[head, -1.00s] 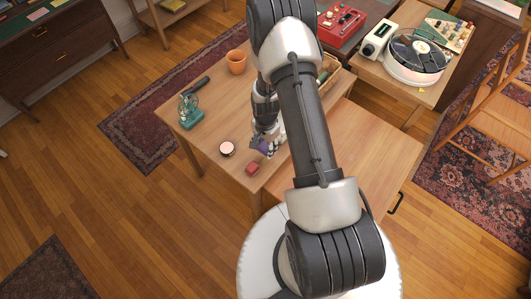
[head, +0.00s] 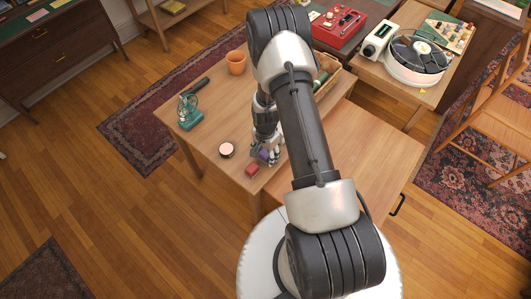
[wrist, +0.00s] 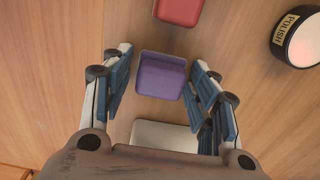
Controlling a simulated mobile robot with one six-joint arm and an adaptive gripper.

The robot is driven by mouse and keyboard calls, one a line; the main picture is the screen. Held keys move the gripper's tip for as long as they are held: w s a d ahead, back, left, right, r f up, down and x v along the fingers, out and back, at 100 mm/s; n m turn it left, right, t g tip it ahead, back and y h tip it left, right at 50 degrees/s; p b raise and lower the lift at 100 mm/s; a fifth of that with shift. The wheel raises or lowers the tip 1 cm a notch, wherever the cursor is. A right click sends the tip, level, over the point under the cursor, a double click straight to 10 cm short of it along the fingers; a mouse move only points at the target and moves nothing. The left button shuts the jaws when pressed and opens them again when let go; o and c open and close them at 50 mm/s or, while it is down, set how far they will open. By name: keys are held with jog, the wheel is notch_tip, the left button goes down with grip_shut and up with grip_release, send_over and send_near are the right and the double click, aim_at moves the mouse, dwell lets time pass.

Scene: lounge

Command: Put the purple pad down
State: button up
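The purple pad (wrist: 161,79) is a small block with a raised rim, between the two fingers of my gripper (wrist: 162,62) in the wrist view. Bare gaps show on both sides of it, so the fingers are open around it. It appears to rest on the wooden table (head: 213,137), near its front edge. In the head view, the purple pad (head: 263,155) is partly hidden by my gripper (head: 270,156).
A red block (wrist: 179,11) lies just beyond the pad. A round polish tin (wrist: 303,42) is to the right in the wrist view. A pale flat thing (wrist: 163,134) lies close to the pad. A teal device (head: 189,113) and an orange pot (head: 236,62) stand farther off.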

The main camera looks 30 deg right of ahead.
jog(key=shift+o, duration=0.3)
jog(key=shift+r, duration=0.15)
notch_tip(320, 180, up, 12)
jog(key=p, duration=0.4)
notch_tip(320, 180, up, 14)
jog(key=n+t, duration=0.1)
jog(key=n, duration=0.2)
send_over(265, 152)
jog(key=w+a, duration=0.1)
jog(key=a, duration=0.2)
jog(key=s+a+r+n+t, duration=0.1)
jog(key=s+a+r+n, duration=0.1)
jog(key=r, duration=0.4)
jog(key=s+a+r+n, duration=0.2)
jog(key=r, duration=0.4)
jog(key=s+a+r+n+t, duration=0.1)
jog(key=s+a+r+n, duration=0.1)
jog(key=s+r, duration=0.4)
jog(key=s+a+r+n+t, duration=0.1)
jog(key=s+a+r+n, duration=0.2)
jog(key=s, duration=0.8)
notch_tip(265, 152, up, 3)
jog(key=shift+a+f+n+t, duration=0.1)
jog(key=shift+a+n+t, duration=0.2)
jog(key=shift+n, duration=0.7)
